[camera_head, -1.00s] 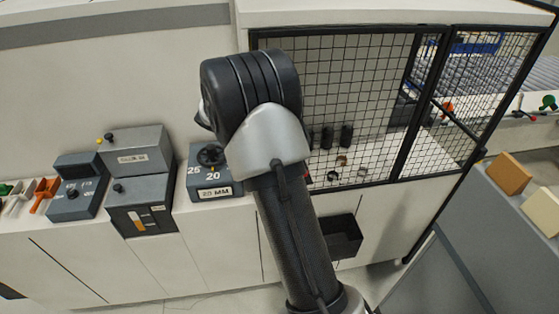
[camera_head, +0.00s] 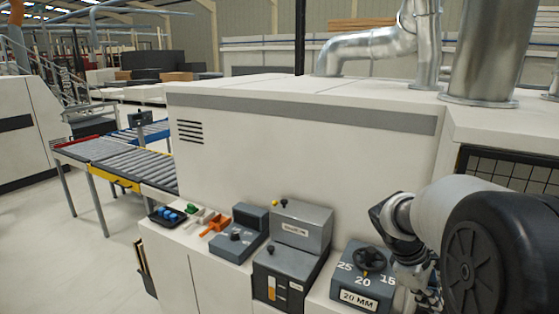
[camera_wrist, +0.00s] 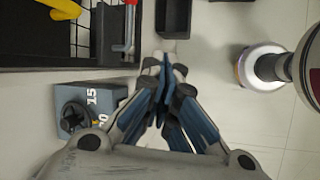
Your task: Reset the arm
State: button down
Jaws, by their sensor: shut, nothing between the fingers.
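My arm fills the lower right of the head view, bent with a large dark joint nearest the camera. My gripper (camera_wrist: 167,72) shows in the wrist view with its blue-grey fingers together and nothing between them. In the head view its fingertips are hidden behind the arm. A grey dial box (camera_head: 361,278) marked 25, 20, 15 and "20 MM" stands left of my wrist on the machine ledge. The same box (camera_wrist: 103,97) shows left of my gripper in the wrist view, apart from the fingers.
Left along the ledge stand a grey control box (camera_head: 292,247), a smaller switch box (camera_head: 243,233) and an orange-handled clamp (camera_head: 215,226). A mesh guard (camera_head: 510,167) lies behind my arm. A black bin (camera_wrist: 173,18) is ahead of the fingers. A roller conveyor (camera_head: 140,165) stands left, with open floor before it.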

jog(key=s+a+f+m+t+y+b, duration=0.1)
jog(key=s+a+f+m+y+b, duration=0.1)
jog(key=s+a, duration=0.5)
jog(key=s+a+f+m+t+y+b, duration=0.2)
jog(key=s+a+f+m+b, duration=0.2)
jog(key=s+a+b, duration=0.3)
jog(key=s+a+f+m+t+y+b, duration=0.1)
jog(key=s+a+f+m+b, duration=0.2)
jog(key=s+a, duration=0.4)
jog(key=shift+s+f+t+y+b, duration=0.35)
jog(key=shift+f+b, duration=0.25)
jog(key=shift+b, duration=0.5)
